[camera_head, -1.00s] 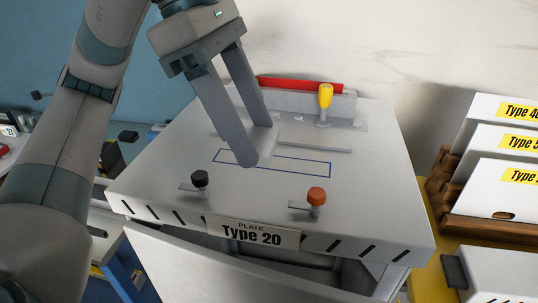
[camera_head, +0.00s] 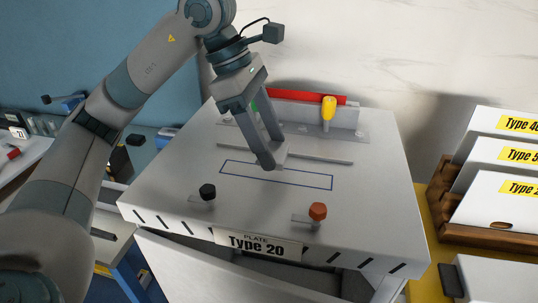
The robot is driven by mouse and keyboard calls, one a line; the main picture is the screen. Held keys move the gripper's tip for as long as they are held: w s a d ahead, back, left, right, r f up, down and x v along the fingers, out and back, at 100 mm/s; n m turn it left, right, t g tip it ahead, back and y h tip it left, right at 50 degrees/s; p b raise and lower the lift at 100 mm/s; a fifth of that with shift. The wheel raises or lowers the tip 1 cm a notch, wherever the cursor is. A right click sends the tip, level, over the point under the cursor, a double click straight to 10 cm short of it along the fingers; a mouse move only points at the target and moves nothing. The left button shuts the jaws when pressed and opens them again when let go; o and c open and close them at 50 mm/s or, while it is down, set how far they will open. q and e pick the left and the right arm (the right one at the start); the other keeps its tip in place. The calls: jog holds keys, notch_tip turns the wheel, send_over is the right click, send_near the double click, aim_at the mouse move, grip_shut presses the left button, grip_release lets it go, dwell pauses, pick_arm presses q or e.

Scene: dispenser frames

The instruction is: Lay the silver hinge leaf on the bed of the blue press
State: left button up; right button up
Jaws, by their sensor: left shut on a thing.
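My left gripper (camera_head: 271,160) points down over the white top of the cabinet. Its fingers are shut on a small silver-grey piece, seemingly the silver hinge leaf (camera_head: 282,154), mostly hidden by the fingers. The fingertips are at the back edge of a blue outlined rectangle (camera_head: 310,183) on the top; I cannot tell whether the piece touches the surface. No blue press is clearly identifiable; a small blue device (camera_head: 72,104) with a dark handle stands at the far left. My right gripper is not in view.
A thin grey bar (camera_head: 325,159) runs behind the outline. The "Type 20" label (camera_head: 258,244) is at the front. White cards (camera_head: 500,195) stand in a wooden rack at right.

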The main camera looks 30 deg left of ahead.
pick_arm(q)
jog(key=shift+f+p, duration=0.85)
jog(key=shift+f, duration=1.15)
jog(key=shift+f, duration=0.15)
jog(key=o, duration=1.1)
